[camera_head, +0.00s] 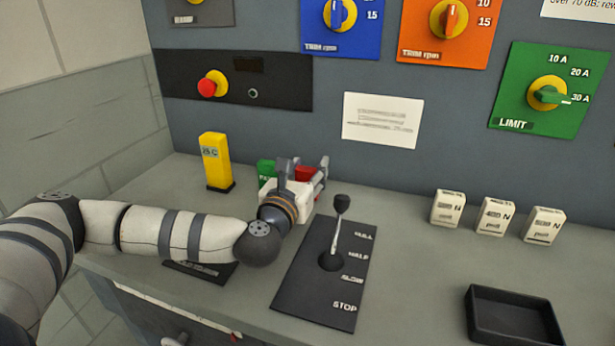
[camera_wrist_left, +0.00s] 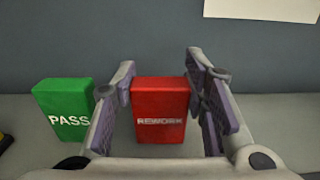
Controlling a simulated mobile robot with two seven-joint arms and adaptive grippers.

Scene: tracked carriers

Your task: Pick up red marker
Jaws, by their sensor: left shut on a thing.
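The red marker is a small upright red block (camera_wrist_left: 160,118) labelled REWORK, between the fingers of my left gripper in the left wrist view. It also shows in the head view as a red patch (camera_head: 305,173), partly hidden by the gripper. My left gripper (camera_head: 303,167) is shut on it, low over the bench near the back panel. Whether the block touches the bench is hidden. My right gripper is not in view.
A green PASS block (camera_wrist_left: 63,112) stands just left of the red one. A yellow block (camera_head: 216,162) stands farther left. A lever (camera_head: 336,230) rises in front of the gripper. Several white blocks (camera_head: 492,217) and a black tray (camera_head: 512,318) are at right.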

